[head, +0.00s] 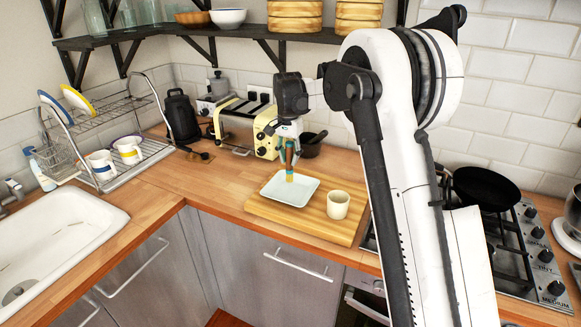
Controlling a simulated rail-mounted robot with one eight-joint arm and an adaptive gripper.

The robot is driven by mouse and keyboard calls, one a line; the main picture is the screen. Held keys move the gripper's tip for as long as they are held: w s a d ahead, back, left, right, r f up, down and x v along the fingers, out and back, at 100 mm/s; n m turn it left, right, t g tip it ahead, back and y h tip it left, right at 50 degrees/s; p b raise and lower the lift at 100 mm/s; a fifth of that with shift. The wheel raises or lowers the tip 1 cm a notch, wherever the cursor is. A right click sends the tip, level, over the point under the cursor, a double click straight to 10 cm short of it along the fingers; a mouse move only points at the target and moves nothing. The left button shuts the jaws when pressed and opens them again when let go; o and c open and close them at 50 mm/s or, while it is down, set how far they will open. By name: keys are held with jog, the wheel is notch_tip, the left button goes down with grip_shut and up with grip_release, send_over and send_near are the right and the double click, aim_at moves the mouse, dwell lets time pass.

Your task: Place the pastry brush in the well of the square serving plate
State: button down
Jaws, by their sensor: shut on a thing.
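The pastry brush (289,156), with a brown handle and a yellow and teal lower end, hangs upright in my gripper (288,143). My gripper points down and is shut on the brush's handle. The white square serving plate (308,190) lies on a wooden board to the left of a cream cup. The brush's lower end is over the plate's back part. I cannot tell whether it touches the plate.
A cream cup (338,205) stands on the wooden board (325,224), close to the plate's right. A yellow toaster (240,122) and a dark pot (311,145) stand behind. The dish rack (150,150) and sink (60,235) are left; the stove with a black pan (485,188) is right.

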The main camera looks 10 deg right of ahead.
aim_at(290, 167)
jog(key=shift+w+d+f, duration=0.15)
jog(key=shift+d+f, duration=0.15)
jog(key=shift+f+p, duration=0.35)
jog(key=shift+f, duration=1.55)
jog(key=shift+f, duration=0.15)
jog(key=c, duration=1.5)
grip_release()
jog(key=shift+c, duration=0.2)
